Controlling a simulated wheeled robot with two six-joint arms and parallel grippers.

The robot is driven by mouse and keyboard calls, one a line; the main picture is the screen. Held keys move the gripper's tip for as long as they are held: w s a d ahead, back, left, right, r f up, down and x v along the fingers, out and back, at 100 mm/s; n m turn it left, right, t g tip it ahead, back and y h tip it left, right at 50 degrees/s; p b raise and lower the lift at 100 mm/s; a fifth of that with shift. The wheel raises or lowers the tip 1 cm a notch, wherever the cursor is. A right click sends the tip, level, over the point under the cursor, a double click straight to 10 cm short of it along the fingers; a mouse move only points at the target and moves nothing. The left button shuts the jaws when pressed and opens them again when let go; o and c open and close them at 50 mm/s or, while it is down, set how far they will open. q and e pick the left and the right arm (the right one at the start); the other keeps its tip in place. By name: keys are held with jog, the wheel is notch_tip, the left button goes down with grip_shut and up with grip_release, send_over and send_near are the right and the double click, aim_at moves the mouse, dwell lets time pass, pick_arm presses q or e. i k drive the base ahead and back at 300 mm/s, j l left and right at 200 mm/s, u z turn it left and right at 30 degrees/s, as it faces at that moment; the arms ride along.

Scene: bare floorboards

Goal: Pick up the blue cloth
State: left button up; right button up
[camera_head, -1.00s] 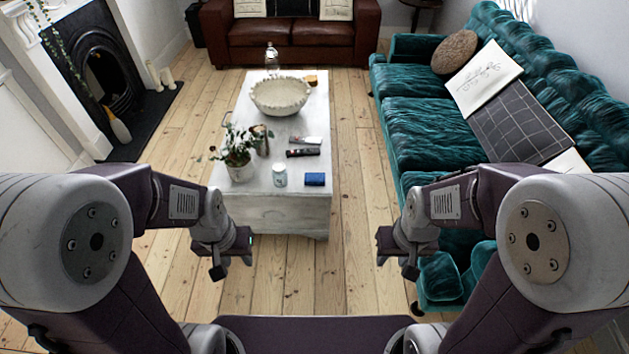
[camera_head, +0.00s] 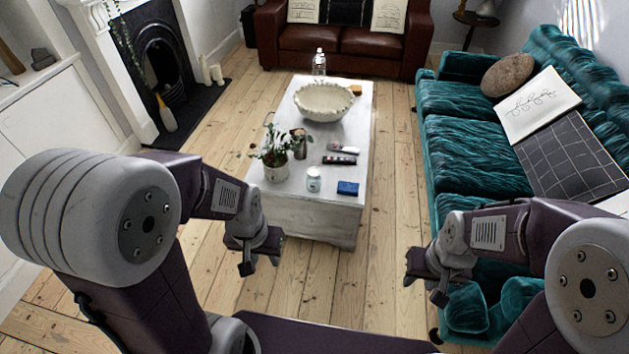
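The blue cloth (camera_head: 347,188) is a small folded blue block. It lies flat on the near right corner of the white coffee table (camera_head: 300,213). My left gripper (camera_head: 262,262) hangs in front of the table's near left side, apart from the cloth and lower than the tabletop in the picture. My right gripper (camera_head: 427,283) hangs to the right of the table, near the green sofa, also apart from the cloth. Nothing shows in either gripper. The fingers are too small and dark to tell whether they are open or shut.
On the table stand a potted plant (camera_head: 276,152), a white jar (camera_head: 314,180), dark remotes (camera_head: 340,160), a large bowl (camera_head: 323,102) and a bottle (camera_head: 319,64). A green sofa (camera_head: 460,150) lines the right. Bare floorboards (camera_head: 385,240) lie between table and sofa.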

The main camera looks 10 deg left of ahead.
aim_at(345, 187)
jog(key=i+j+u, duration=0.1)
jog(key=i+u, duration=0.35)
jog(key=i, duration=1.4)
